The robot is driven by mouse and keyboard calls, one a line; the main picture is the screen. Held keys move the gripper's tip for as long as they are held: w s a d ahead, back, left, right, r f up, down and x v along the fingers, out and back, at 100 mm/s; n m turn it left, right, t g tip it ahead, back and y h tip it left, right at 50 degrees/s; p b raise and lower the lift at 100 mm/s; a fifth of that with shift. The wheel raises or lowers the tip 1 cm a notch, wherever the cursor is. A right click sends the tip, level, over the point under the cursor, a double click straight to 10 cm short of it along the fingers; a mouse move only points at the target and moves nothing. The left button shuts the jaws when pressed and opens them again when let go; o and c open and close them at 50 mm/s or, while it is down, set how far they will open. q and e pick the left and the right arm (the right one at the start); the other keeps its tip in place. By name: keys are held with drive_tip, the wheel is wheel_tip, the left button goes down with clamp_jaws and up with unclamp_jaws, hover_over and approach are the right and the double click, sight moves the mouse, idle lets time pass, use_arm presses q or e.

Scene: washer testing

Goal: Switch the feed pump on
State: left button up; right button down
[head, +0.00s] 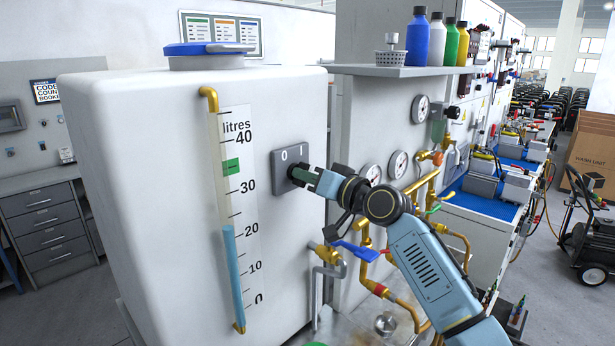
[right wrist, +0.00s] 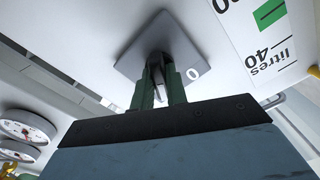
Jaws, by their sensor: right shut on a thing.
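The switch plate (head: 290,158), grey and marked 0 and I, is on the white tank's right-hand face; it also shows in the right wrist view (right wrist: 142,64). My right gripper (head: 300,174) reaches it from the right. In the right wrist view its green fingers (right wrist: 158,82) are shut on the dark switch knob (right wrist: 157,62) at the plate's centre. The fingers hide much of the knob, so I cannot tell which mark it points to. My left gripper is not in view.
The tank (head: 150,190) has a gauge tube (head: 233,270) with blue liquid near 20 litres and a green mark above 30. A blue-handled valve (head: 357,250) and brass pipes lie below my right arm. A shelf (head: 400,71) with bottles is above.

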drive_tip(key=c, duration=1.4)
unclamp_jaws()
drive_tip(key=shift+d, duration=0.1)
drive_tip(key=b+v, duration=0.3)
drive_tip(key=v, duration=1)
drive_tip(key=shift+s, duration=0.15)
